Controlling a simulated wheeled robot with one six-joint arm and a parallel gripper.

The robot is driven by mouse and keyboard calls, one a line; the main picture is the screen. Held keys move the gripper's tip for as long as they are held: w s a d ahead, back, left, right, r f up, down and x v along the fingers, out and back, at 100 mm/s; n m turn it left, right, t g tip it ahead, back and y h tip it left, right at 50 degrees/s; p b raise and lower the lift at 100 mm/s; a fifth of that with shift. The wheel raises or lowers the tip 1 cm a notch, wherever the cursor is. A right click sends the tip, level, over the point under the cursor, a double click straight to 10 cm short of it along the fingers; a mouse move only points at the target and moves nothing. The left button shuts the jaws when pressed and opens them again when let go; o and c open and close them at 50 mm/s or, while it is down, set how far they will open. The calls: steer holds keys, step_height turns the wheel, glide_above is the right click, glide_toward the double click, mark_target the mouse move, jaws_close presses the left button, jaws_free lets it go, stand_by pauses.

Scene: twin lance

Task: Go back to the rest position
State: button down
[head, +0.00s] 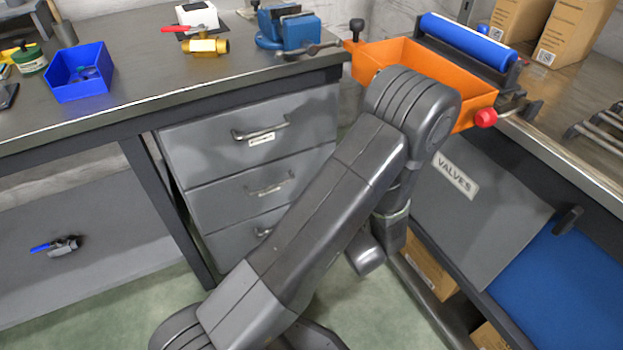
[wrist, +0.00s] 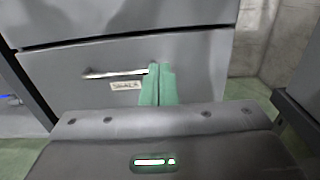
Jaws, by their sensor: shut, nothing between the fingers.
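My gripper (wrist: 160,68) shows in the wrist view, its two green fingers together and nothing between them. It points toward the front of a grey drawer (wrist: 100,88) with a bar handle and a small label. The gap between the fingertips and the drawer front cannot be told. In the head view my folded arm covers the middle of the picture, and the fingers are hidden behind it. The grey drawer unit (head: 210,145) stands behind my arm with its drawers shut.
The left workbench (head: 130,75) holds a blue bin (head: 80,84), a brass valve with a red handle (head: 205,46) and a blue vise (head: 287,30). An orange tray (head: 400,54) sits at the right bench's corner, close behind my arm. A blue-handled valve (head: 56,246) lies at lower left.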

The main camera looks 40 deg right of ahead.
mark_target(294, 157)
steer(key=shift+s+a, duration=0.2)
steer(key=shift+s, duration=0.5)
steer(key=shift+w, duration=0.1)
steer(key=b+x, duration=0.1)
steer(key=x, duration=1.2)
steer(key=shift+w+d, duration=0.1)
steer(key=shift+w, duration=0.15)
